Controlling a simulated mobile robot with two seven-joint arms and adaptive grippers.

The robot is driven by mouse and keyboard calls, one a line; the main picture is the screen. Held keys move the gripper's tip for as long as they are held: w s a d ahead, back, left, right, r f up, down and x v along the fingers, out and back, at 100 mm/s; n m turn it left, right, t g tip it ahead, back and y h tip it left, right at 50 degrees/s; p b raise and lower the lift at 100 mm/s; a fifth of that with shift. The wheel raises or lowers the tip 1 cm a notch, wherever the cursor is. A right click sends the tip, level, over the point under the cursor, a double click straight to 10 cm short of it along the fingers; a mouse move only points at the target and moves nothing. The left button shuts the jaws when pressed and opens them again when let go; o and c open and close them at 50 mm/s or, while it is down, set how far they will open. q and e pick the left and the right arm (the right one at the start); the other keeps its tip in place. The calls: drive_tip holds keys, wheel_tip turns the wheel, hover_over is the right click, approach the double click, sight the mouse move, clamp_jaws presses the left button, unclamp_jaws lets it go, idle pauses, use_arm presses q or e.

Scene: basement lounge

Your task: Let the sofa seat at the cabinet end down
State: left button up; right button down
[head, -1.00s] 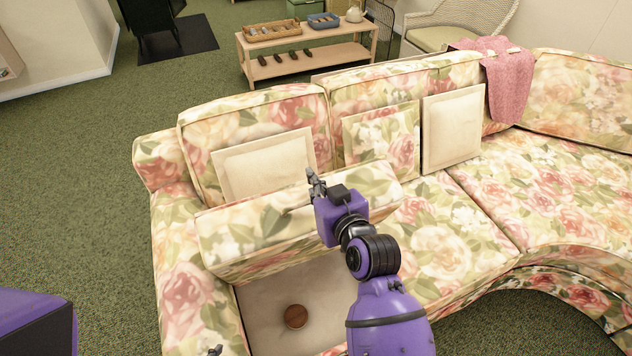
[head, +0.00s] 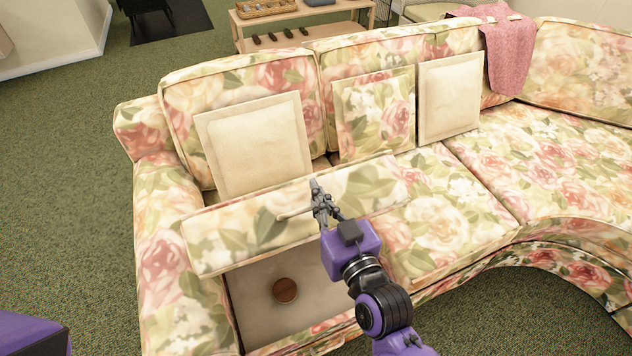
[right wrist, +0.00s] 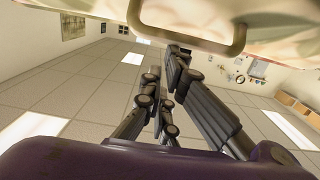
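The floral sofa seat (head: 240,225) at the left end is tilted up, its front edge raised above an open storage box (head: 255,300). A round brown object (head: 285,290) lies in the box. A thin bar handle (head: 292,214) is on the seat's front face; it also shows in the right wrist view (right wrist: 238,38). My right gripper (head: 318,190) is at the handle, its fingers overlapping the seat face. In the right wrist view the fingertips (right wrist: 164,62) are close below the handle bar; contact and finger opening are unclear. My left gripper is not visible.
A cream pillow (head: 255,145) leans on the backrest behind the raised seat. A floral pillow (head: 375,112) and another cream pillow (head: 450,98) stand right of it. A pink throw (head: 508,60) hangs over the backrest. Green carpet (head: 60,180) is clear at left.

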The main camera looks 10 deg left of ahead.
use_arm(q)
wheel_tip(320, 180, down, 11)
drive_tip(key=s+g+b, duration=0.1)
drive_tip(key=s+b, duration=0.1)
drive_tip(key=b, duration=1)
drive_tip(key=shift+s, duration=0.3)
use_arm(e)
drive_tip(key=s+d+f, duration=0.4)
drive_tip(key=s+f, duration=0.2)
drive_tip(key=f, duration=0.4)
drive_tip(key=s+d+f, duration=0.4)
drive_tip(key=s+f, duration=0.3)
drive_tip(key=f, duration=0.3)
drive_tip(key=shift+s+d+t, duration=0.2)
drive_tip(key=shift+d+t, duration=0.1)
drive_tip(key=shift+d, duration=0.05)
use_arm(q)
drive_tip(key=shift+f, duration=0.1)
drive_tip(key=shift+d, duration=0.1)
